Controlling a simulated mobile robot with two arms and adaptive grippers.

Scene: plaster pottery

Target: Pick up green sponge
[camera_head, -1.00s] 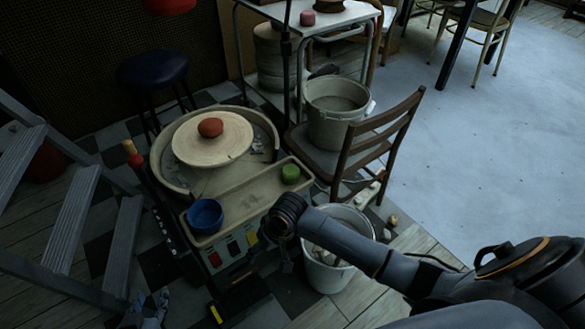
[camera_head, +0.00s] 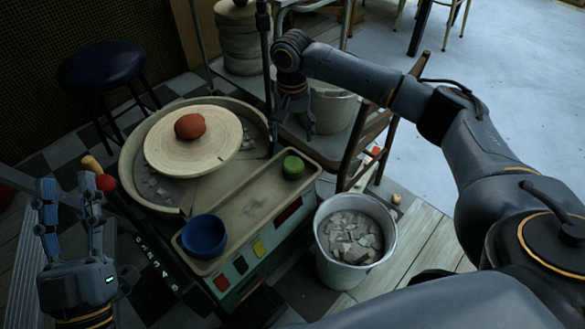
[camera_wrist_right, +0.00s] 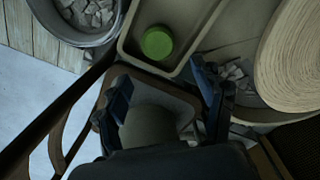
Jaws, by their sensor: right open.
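The green sponge (camera_head: 293,167) is a small round block in the far right corner of the pottery wheel's tan tray (camera_head: 245,207). In the right wrist view the sponge (camera_wrist_right: 156,42) lies beyond my fingertips. My right gripper (camera_head: 296,130) points down beyond the sponge, near the chair, apart from it. Its two fingers are spread and empty in the right wrist view (camera_wrist_right: 161,82). My left gripper (camera_head: 70,190) points up at the left edge, fingers apart with nothing between them, away from the sponge.
A blue bowl (camera_head: 204,238) stands at the tray's near end. The wheel disc (camera_head: 215,155) carries a red clay lump (camera_head: 190,127). A bucket of grey shards (camera_head: 329,266) stands right of the tray. A wooden chair (camera_head: 355,150) is behind it; a dark stool (camera_head: 101,66) stands back left.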

